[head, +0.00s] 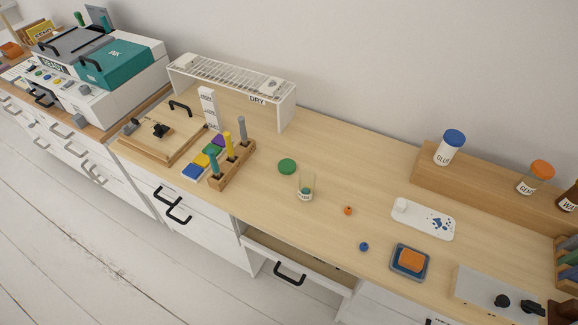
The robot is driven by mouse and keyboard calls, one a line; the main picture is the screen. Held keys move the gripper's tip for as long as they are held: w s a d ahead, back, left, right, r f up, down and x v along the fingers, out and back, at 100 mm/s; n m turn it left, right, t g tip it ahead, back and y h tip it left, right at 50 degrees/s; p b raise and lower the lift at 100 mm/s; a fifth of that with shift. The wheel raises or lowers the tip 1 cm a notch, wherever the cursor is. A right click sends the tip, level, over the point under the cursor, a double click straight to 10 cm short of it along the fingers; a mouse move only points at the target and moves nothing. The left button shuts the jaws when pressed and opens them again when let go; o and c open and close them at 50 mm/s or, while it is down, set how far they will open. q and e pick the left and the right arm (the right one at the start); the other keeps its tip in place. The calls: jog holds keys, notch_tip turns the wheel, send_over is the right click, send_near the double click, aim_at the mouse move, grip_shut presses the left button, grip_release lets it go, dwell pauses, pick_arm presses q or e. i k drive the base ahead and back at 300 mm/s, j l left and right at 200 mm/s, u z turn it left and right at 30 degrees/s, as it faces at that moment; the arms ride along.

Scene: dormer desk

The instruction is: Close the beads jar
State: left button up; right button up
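The beads jar (306,187) is a small clear glass jar standing upright on the wooden desk, with a pale label and something green low inside it. Its top looks open. A green round lid (287,166) lies flat on the desk just behind and left of the jar, apart from it. An orange bead (348,211) and a blue bead (364,247) lie loose on the desk to the right of the jar. Neither of my grippers is in the head view.
A wooden rack (232,164) with upright handled tools stands left of the jar. A white DRY rack (233,89) is behind. A white tray (423,219) and an orange ink pad (410,261) lie right. A drawer (297,261) below the jar stands open.

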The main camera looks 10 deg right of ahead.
aim_at(307, 179)
jog(key=i+j+z, duration=0.15)
jog(key=j, duration=0.15)
jog(key=i+j+z, duration=0.15)
jog(key=j, duration=0.2)
jog(key=i+j+z, duration=0.15)
jog(key=j, duration=0.2)
jog(key=j+z, duration=0.15)
jog(key=j, duration=0.2)
jog(key=i, duration=0.05)
